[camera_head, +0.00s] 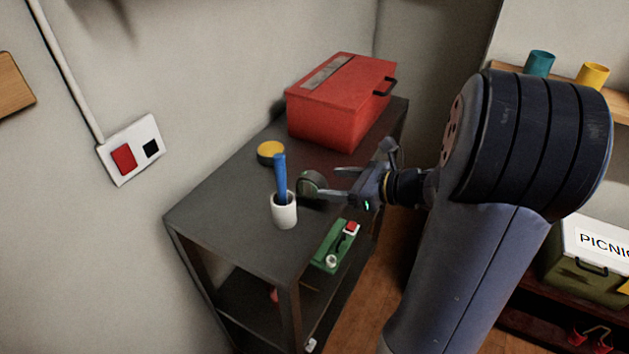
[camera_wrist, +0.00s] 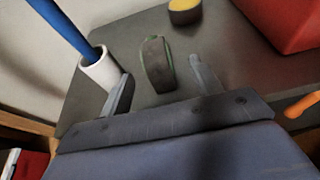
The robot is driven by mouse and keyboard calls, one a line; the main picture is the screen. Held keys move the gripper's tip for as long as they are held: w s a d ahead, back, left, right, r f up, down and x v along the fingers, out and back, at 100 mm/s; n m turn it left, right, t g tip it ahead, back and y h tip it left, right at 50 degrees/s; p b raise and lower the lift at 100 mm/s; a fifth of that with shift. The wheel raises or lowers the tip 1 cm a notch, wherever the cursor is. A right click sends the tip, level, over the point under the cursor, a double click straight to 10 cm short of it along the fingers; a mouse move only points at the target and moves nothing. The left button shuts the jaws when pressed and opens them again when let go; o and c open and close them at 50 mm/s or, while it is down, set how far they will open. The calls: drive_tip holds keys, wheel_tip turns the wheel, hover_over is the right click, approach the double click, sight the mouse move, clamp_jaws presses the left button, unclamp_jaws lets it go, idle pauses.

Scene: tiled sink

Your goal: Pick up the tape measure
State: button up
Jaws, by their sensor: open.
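A round, dark grey-green object with a green edge, which looks like the tape measure (camera_head: 311,185), stands on its edge on the dark grey table. In the wrist view the tape measure (camera_wrist: 158,64) shows between the two fingertips, slightly ahead of them. My gripper (camera_head: 329,181) is open, low over the table, with its fingers pointing left toward the tape measure. In the wrist view the fingers of my gripper (camera_wrist: 160,75) lie left and right of it with gaps; contact cannot be seen.
A white cup (camera_head: 284,212) holding a blue stick (camera_head: 280,178) stands close left of the fingers. A yellow-topped round object (camera_head: 270,152) lies behind. A red toolbox (camera_head: 340,105) fills the table's back.

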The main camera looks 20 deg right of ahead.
sight(324, 182)
drive_tip(key=x, duration=0.3)
drive_tip(key=shift+a, duration=0.1)
drive_tip(key=shift+x, duration=2.75)
drive_tip(key=shift+s+a+f, duration=0.1)
drive_tip(key=shift+c, duration=0.5)
drive_tip(key=c, duration=1.2)
drive_tip(key=shift+o, duration=0.2)
